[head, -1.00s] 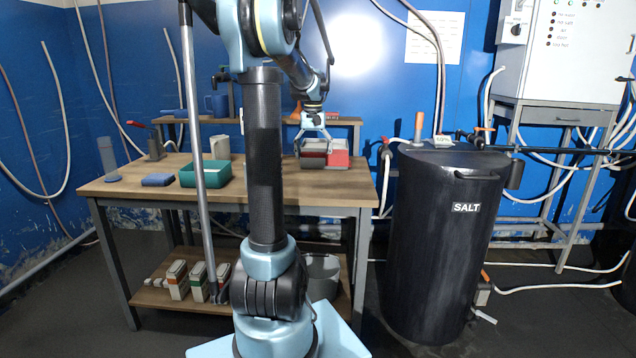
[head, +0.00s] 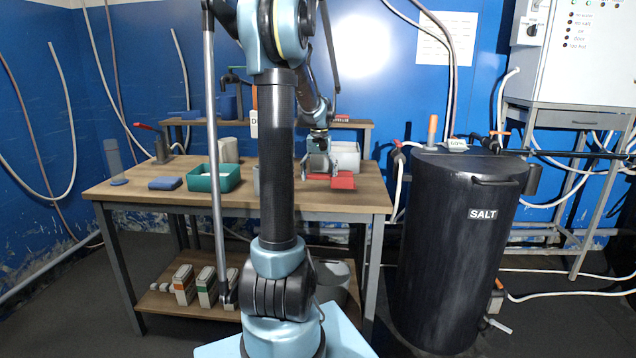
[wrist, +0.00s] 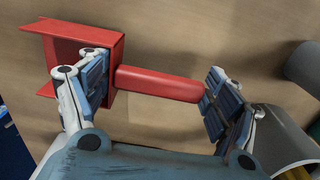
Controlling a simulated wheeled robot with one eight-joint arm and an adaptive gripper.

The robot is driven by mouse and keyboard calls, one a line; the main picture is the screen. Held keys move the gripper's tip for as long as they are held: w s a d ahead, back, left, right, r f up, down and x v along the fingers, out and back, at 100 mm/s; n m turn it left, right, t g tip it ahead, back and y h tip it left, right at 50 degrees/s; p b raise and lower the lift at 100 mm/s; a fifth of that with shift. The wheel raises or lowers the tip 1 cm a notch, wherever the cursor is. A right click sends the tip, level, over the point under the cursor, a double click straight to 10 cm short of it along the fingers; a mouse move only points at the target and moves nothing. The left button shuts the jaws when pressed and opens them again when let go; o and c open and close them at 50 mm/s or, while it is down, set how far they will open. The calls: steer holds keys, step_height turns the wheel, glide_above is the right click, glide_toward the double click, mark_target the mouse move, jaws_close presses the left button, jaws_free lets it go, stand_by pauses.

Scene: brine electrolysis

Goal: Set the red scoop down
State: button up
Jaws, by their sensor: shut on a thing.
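The red scoop (wrist: 115,62) is in the wrist view, its box-shaped bowl at left and its round handle pointing right. My gripper (wrist: 153,92) has one finger against the handle side of the bowl and the other at the handle's free end. The scoop is held lengthwise between them. In the head view the scoop (head: 343,181) is low over the right part of the wooden table (head: 330,201), below my gripper (head: 319,172). I cannot tell whether it touches the wood.
A pale bin (head: 346,156) stands behind the scoop. A grey cup (wrist: 282,135) and a dark cylinder (wrist: 305,67) are near the right finger. The black salt tank (head: 455,265) stands right of the table.

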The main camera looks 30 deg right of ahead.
steer(key=shift+f, duration=0.95)
steer(key=o, duration=1.1)
steer(key=shift+c, duration=0.2)
